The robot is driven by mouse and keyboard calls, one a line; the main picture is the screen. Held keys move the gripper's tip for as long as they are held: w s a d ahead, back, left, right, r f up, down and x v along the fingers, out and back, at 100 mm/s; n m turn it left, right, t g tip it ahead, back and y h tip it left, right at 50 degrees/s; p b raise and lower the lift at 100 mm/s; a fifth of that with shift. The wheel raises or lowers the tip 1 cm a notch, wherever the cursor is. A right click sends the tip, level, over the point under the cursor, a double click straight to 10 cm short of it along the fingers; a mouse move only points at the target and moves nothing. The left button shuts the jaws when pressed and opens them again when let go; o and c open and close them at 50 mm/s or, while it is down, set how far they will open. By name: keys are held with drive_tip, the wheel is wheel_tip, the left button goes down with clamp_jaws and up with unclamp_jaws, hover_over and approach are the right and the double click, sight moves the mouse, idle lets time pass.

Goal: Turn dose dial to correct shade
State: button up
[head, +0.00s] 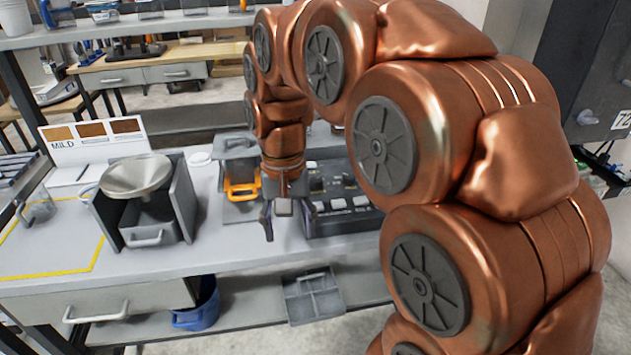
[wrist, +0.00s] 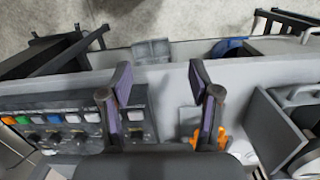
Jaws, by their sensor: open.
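A control panel (head: 350,218) stands on the bench right of my gripper. In the wrist view the panel (wrist: 75,125) shows coloured and white buttons in a row, with dark round dials (wrist: 57,137) below them. I cannot tell which is the dose dial or read its setting. A shade card (head: 92,132) marked "MILD" with several brown swatches stands at the left back. My gripper (head: 288,215) points down, open and empty, over the bench by the panel's left end. In the wrist view its fingers (wrist: 160,78) are apart, the left one overlapping the panel's edge.
A grey dispenser with a metal funnel (head: 137,177) stands to the left. An orange-handled unit (head: 243,188) sits just behind my gripper. A blue bucket (head: 200,308) and grey tray (head: 312,296) are on the lower shelf. The bench's front strip is clear.

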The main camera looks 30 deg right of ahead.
drive_tip(key=w+d+m+b, duration=0.2)
drive_tip(key=w+d+m, duration=0.3)
drive_tip(key=w+d, duration=0.5)
drive_tip(key=m+t+b, duration=0.1)
drive_tip(key=m+b, duration=0.2)
drive_tip(key=m, duration=0.2)
hover_over(316, 180)
drive_tip(key=shift+f, duration=0.75)
drive_tip(key=shift+f+p, duration=0.75)
drive_tip(key=shift+f, duration=3.05)
drive_tip(key=shift+c, duration=0.3)
drive_tip(key=c, duration=1.1)
